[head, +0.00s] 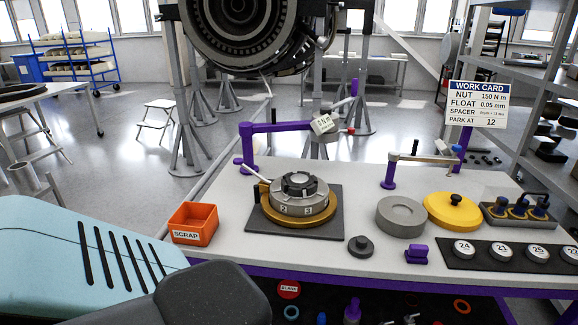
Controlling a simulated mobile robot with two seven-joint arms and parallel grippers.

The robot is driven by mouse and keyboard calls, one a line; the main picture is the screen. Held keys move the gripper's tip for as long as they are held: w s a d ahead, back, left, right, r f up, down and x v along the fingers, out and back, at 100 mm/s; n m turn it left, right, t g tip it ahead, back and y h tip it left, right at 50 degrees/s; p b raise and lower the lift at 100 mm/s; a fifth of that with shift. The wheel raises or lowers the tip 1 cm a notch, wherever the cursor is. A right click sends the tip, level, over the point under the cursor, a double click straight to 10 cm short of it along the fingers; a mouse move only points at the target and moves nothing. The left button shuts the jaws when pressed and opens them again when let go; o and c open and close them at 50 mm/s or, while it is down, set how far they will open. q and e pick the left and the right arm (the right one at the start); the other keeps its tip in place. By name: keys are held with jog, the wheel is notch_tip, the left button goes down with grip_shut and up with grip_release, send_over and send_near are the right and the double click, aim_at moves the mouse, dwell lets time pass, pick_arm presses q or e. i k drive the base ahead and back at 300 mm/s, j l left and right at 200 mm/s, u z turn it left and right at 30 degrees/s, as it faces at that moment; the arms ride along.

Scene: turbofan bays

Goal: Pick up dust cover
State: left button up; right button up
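The dust cover appears to be the round yellow lid (440,215) with a small black knob on top. It lies flat on the right part of the white workbench (345,190), just right of a grey ring-shaped block (401,222). Nothing holds it. Part of my arm, light blue and dark grey, fills the lower left of the head view, well away from the lid. Neither gripper's fingers show.
A turntable fixture (290,200) stands mid-bench, with an orange scrap bin (193,222) to its left. A purple block (417,253), a black knobbed disc (361,247) and a numbered strip (475,251) lie in front. A socket rack (515,219) stands right of the lid.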

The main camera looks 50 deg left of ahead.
aim_at(450, 211)
jog(key=u, duration=1.9)
jog(key=z, duration=1.4)
jog(key=i+j+z, duration=0.15)
jog(key=z, duration=0.2)
jog(key=i+j+z, duration=0.1)
jog(key=j+z, duration=0.25)
jog(key=i+j+z, duration=0.1)
jog(key=z, duration=0.25)
jog(key=j, duration=0.1)
